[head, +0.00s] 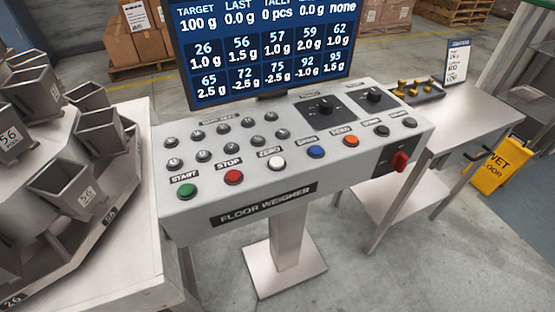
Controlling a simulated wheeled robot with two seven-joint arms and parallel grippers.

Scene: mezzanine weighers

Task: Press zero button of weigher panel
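The weigher panel (225,200) is a grey sloped console on a pedestal, labelled FLOOR WEIGHER, in the middle of the head view. The zero button (276,163) is white and round, on the front row below a ZERO label. To its left are the red stop button (233,177) and the green start button (187,191). To its right are a blue button (316,152) and an orange button (351,141). Nothing covers the zero button. Neither of my grippers is in view.
A screen (262,95) with weight readings stands behind the panel. A weigher with several metal buckets (65,190) is at left. A steel table (470,115) with brass weights stands at right, near a yellow wet-floor sign (495,167). A red rotary switch (399,161) protrudes from the panel front.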

